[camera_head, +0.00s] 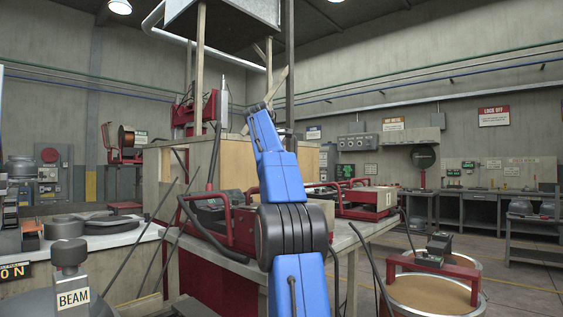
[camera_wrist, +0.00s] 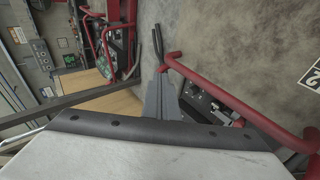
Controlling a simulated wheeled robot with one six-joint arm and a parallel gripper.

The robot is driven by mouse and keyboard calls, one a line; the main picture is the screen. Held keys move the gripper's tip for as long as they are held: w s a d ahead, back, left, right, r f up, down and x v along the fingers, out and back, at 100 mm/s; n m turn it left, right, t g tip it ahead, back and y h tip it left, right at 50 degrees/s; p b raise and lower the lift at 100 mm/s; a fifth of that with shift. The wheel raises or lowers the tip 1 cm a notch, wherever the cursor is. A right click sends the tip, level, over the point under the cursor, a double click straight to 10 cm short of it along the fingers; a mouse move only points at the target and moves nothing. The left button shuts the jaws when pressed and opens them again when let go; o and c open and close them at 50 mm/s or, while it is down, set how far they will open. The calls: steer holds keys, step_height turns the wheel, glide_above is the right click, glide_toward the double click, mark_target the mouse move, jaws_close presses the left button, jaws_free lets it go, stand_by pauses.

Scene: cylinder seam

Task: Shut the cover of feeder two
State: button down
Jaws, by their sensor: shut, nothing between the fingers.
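My gripper (camera_wrist: 158,43) shows in the wrist view as two thin dark fingers, shut with nothing between them. Their tips are close to the end of a red tubular frame (camera_wrist: 216,92), and I cannot tell whether they touch it. A white plate with a dark "2" (camera_wrist: 314,82) is at the right edge, cut off. Dark mechanism parts lie behind the frame. I cannot make out which part is the cover of feeder two or how far it stands open. In the head view my blue arm reaches upward, and the fingers are too small to read.
Red-framed machines (camera_head: 365,199) stand on the bench around a plywood box (camera_head: 228,158). A wooden post (camera_head: 199,70) rises behind it. A round drum with a red bracket (camera_head: 433,262) is at lower right. A "BEAM" block (camera_head: 72,298) is at lower left.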

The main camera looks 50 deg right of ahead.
steer(key=shift+d+f+y, duration=0.3)
steer(key=shift+d+f, duration=0.15)
steer(key=shift+f, duration=0.2)
steer(key=shift+d+f, duration=0.35)
steer(key=shift+f, duration=0.5)
steer(key=shift+d+f, duration=0.3)
steer(key=shift+f, duration=0.5)
steer(key=shift+f, duration=0.1)
steer(key=v, duration=1.7)
steer(key=shift+r, duration=0.5)
steer(key=shift+a, duration=0.1)
